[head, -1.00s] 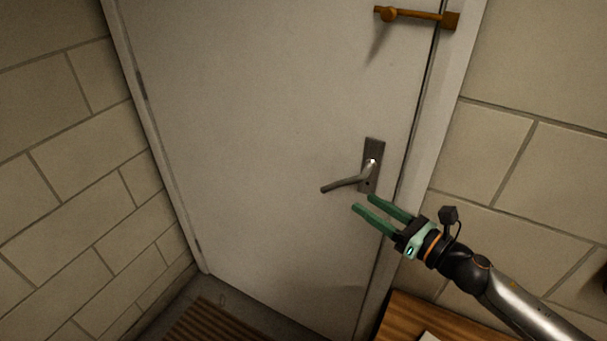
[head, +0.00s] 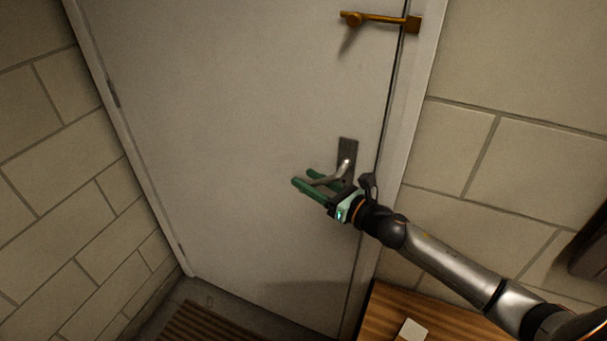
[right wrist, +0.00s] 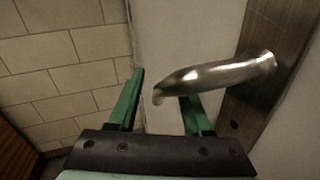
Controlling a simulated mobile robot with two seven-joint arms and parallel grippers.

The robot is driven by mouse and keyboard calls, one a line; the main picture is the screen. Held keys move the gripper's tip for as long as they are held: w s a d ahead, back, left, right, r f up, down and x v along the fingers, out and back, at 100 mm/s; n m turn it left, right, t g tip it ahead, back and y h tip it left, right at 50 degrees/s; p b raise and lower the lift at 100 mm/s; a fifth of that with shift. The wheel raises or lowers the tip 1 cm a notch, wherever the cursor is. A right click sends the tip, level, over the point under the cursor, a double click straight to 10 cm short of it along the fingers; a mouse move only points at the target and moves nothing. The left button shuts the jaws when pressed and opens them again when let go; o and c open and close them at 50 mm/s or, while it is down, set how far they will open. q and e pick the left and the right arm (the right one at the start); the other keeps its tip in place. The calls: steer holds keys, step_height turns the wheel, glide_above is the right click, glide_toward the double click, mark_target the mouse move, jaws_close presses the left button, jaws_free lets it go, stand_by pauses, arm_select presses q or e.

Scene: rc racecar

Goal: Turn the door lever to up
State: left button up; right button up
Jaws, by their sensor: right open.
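The door lever (head: 328,179) is a metal handle on a dark backplate (head: 348,150) at the right side of the white door (head: 230,120). It points left and slightly down in the head view. My right gripper (head: 302,177) is open at the lever, its green fingers overlapping it in the head view. In the right wrist view the lever (right wrist: 215,75) crosses above the right-hand finger, its tip over the gap between the fingers (right wrist: 160,100). I cannot tell whether they touch. My left gripper is not in view.
A brass latch (head: 382,18) is higher on the door and frame. A wooden surface (head: 385,305) with a small white object (head: 412,330) is at the lower right. A slatted brown mat (head: 205,325) lies on the floor. Block walls stand on both sides.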

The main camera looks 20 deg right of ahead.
steer(key=shift+x, duration=1)
steer(key=shift+c, duration=0.3)
jaws_close()
stand_by(0.5)
